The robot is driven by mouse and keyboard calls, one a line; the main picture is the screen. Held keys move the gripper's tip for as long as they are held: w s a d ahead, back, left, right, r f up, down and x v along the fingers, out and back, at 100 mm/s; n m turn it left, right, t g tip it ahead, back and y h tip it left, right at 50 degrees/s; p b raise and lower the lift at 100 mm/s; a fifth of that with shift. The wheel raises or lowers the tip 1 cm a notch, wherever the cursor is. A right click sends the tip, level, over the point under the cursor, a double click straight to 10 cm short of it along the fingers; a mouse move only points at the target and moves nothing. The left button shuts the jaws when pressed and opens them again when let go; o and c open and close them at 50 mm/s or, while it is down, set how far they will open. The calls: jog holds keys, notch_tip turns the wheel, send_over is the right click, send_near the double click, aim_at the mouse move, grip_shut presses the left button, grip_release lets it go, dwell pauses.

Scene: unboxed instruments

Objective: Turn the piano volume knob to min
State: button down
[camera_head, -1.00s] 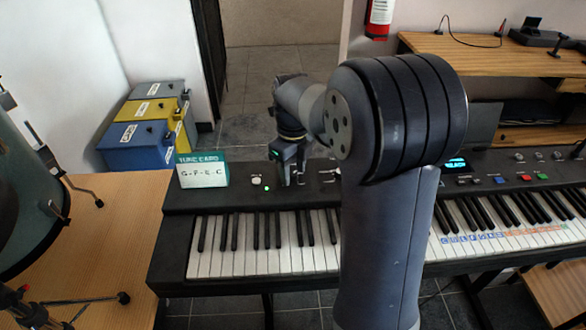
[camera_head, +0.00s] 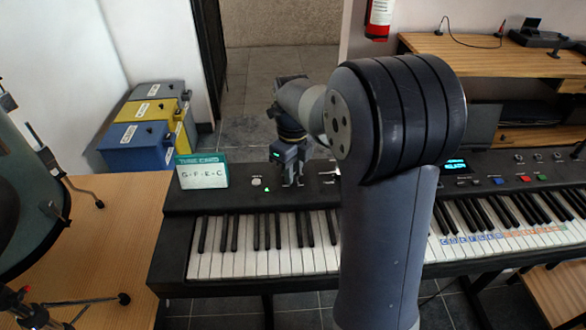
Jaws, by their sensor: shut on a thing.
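The piano (camera_head: 230,198) is a long black keyboard with a control panel behind its keys. My gripper (camera_head: 293,183) points down at the panel, left of my large arm joint. Its fingers are close together at panel height, shut on the small volume knob. The knob itself is hidden between the fingers, so its pointer and setting cannot be read.
A tune card (camera_head: 202,171) stands on the panel's left end, near a white button (camera_head: 257,182) and a green light. A fire extinguisher (camera_head: 379,18) hangs behind. Blue, yellow and grey cases (camera_head: 140,147) stand at the back left. My arm hides the piano's middle.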

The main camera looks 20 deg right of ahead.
jog(key=n+p, duration=0.2)
jog(key=n, duration=0.2)
jog(key=shift+r+n, duration=0.15)
jog(key=shift+n, duration=0.25)
jog(key=n+p, duration=0.2)
jog(key=n, duration=0.2)
jog(key=n+p, duration=0.1)
jog(key=n, duration=0.4)
jog(key=n+p, duration=0.1)
jog(key=n, duration=0.3)
jog(key=shift+n, duration=0.3)
jog(key=n+p, duration=0.1)
jog(key=n, duration=1.2)
jog(key=shift+p, duration=0.35)
jog(key=shift+n, duration=2)
